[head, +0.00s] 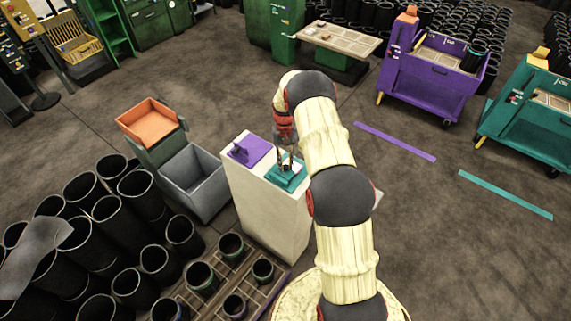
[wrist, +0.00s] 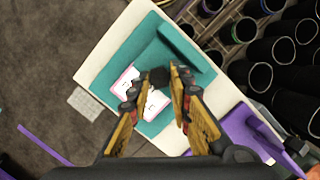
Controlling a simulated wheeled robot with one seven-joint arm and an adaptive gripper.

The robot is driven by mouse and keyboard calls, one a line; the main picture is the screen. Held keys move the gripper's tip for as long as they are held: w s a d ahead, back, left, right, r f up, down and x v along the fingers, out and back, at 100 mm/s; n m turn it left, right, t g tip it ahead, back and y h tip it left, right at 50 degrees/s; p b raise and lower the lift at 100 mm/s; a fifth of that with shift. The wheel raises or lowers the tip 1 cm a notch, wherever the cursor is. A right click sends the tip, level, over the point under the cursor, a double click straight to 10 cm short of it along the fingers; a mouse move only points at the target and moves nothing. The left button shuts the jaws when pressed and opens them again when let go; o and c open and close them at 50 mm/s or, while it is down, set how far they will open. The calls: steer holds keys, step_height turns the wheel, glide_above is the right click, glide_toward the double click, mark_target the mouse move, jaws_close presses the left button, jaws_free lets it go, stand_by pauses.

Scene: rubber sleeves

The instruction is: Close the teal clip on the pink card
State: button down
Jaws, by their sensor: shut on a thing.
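The teal clip (head: 294,183) sits on top of a pale pedestal, and its flat base (wrist: 103,82) and raised teal block (wrist: 182,47) fill the middle of the wrist view. The pink card (wrist: 155,104), white with a pink edge, lies flat on the teal base, partly hidden by my fingers. My gripper (head: 285,158) is low over the teal clip. In the wrist view my gripper (wrist: 161,76) has its fingertips on either side of a dark round knob (wrist: 158,77) that seems part of the clip. How far the clip stands open is hard to tell.
A purple clip (head: 250,150) sits beside the teal one on the pedestal (head: 262,200). A grey bin (head: 192,180) and an orange tray (head: 150,118) stand to the left. Black sleeves crowd the lower left.

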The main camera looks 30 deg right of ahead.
steer(key=shift+s+f, duration=0.1)
steer(key=c, duration=1.7)
jaws_free()
steer(key=shift+o, duration=0.4)
steer(key=v, duration=1.2)
